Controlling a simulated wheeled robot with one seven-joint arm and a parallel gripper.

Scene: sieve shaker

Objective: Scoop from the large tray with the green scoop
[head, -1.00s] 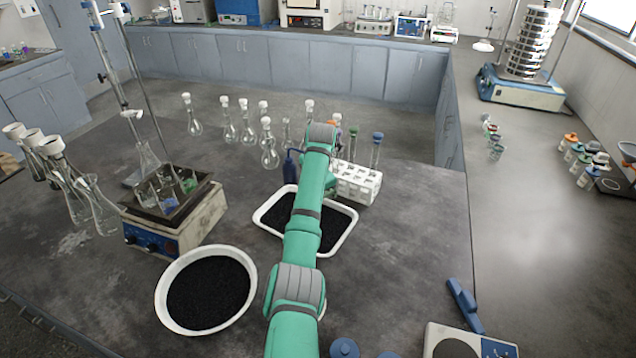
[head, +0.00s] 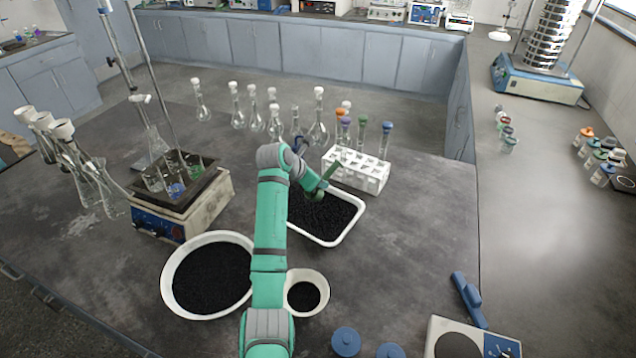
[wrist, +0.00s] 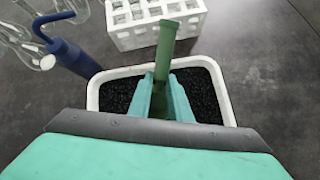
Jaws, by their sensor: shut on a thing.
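The white rectangular tray (head: 352,227) holds black granules and sits in the middle of the table. It also shows in the wrist view (wrist: 93,98). My gripper (head: 318,190) is over this tray. In the wrist view my gripper (wrist: 164,98) is shut on the green scoop (wrist: 166,42), with its handle pointing up and away between the fingers. In the head view the green scoop (head: 331,170) leans up to the right. The scoop's lower end is hidden by the fingers and my wrist, so I cannot tell whether it touches the granules.
A white test-tube rack (head: 358,172) stands just behind the tray, with a dark blue spouted object (wrist: 66,52) to its left. A large round basin (head: 172,268) and a small bowl (head: 322,281) of black granules stand nearer.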

